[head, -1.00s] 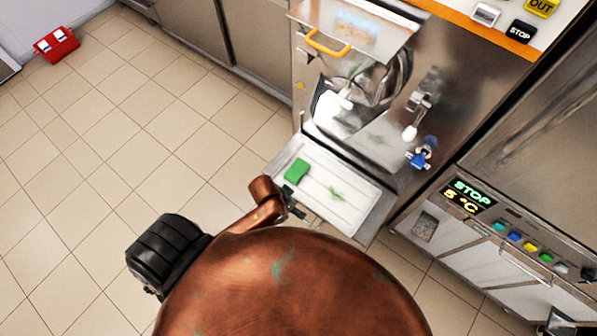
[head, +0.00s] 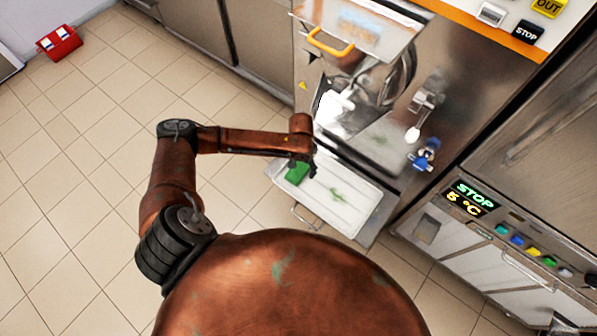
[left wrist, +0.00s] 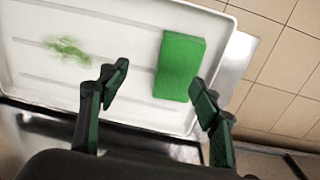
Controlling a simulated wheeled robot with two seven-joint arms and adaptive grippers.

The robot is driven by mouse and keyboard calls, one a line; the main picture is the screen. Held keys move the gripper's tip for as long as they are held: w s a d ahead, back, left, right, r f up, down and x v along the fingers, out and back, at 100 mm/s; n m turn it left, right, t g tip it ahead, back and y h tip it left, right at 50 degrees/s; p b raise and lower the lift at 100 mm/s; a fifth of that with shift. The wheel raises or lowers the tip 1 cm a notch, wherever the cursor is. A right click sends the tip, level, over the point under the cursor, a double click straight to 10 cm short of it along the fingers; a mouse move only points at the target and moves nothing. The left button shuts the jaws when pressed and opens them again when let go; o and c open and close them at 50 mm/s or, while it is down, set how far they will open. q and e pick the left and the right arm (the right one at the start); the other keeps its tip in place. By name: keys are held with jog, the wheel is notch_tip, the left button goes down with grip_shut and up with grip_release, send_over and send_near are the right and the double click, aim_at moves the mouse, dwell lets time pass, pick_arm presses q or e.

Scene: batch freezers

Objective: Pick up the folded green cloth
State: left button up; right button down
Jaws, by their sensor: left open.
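The folded green cloth (head: 298,174) lies on the white tray (head: 350,212) toward its left end, partly hidden by my left gripper in the head view. In the left wrist view the cloth (left wrist: 180,66) is a flat green block on the tray, ahead of the jaws and nearer the right finger. My left gripper (head: 306,168) is over the tray's back left part. My right gripper is not in view.
A green smear (head: 338,195) marks the tray. The steel freezer front with an orange handle (head: 331,42) and a blue-knobbed valve (head: 425,155) stands just behind the tray. A red box (head: 59,43) sits on the floor, which is otherwise clear at left.

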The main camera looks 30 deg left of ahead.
aim_at(298, 170)
pick_arm(q)
jog(key=shift+w+a+r+n, duration=0.25)
jog(key=shift+w+a, duration=0.1)
jog(key=shift+a, duration=0.25)
jog(key=shift+w+a+r+n, duration=0.2)
jog(key=shift+w+a, duration=0.1)
jog(key=shift+a, duration=0.3)
jog(key=shift+a+f, duration=0.15)
jog(key=shift+f, duration=0.2)
jog(key=f+b, duration=0.1)
jog(key=f, duration=0.1)
jog(key=f+b, duration=0.1)
jog(key=f, duration=0.3)
jog(key=shift+s+f+b, duration=0.3)
jog(key=shift+f+b, duration=0.05)
jog(key=shift+b, duration=0.05)
jog(key=shift+f, duration=0.2)
jog(key=shift+r, duration=0.15)
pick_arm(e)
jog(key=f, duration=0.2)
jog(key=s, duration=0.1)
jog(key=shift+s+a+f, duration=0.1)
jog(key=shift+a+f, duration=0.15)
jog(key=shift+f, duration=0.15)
pick_arm(q)
jog(key=shift+c, duration=0.5)
jog(key=c, duration=0.8)
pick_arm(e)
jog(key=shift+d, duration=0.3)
